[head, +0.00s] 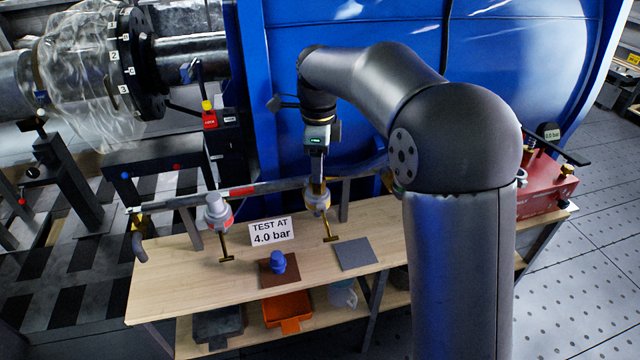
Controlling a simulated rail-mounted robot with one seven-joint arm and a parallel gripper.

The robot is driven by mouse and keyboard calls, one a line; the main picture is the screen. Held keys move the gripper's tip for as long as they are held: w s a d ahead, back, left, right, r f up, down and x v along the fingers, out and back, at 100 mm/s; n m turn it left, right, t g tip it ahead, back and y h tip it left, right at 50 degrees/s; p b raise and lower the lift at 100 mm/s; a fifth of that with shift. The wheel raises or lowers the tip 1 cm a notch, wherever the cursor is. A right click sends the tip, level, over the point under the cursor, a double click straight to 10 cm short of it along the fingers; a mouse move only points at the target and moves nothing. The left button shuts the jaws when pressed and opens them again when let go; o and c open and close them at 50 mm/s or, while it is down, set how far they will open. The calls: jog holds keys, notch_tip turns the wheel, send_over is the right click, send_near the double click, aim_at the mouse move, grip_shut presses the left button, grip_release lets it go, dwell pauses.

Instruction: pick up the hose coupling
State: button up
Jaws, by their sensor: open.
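A small blue fitting (278,262), which looks like the hose coupling, stands on a brown square pad (268,280) on the wooden bench (190,270). My gripper (318,182) points down, behind and to the right of the fitting, above the bench. It is at the right-hand valve (318,203) on the pipe; its fingers are small in this view, and I cannot tell whether they touch the valve. It is open, and the blue fitting is apart from it.
The pipe (270,188) runs along the bench's back, with a left valve (217,212) on it. A sign (271,232) reads "TEST AT 4.0 bar". A grey pad (356,254) lies bare. An orange bin (287,310) sits below; a red pump (545,185) stands right.

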aim_at(317, 191)
jog(key=shift+w+d+f+p, duration=0.1)
jog(key=shift+f+p, duration=0.1)
jog(key=shift+f, duration=1.15)
jog(key=shift+d+f+p, duration=0.1)
jog(key=shift+f+p, duration=0.1)
jog(key=shift+f, duration=1.1)
jog(key=c, duration=1)
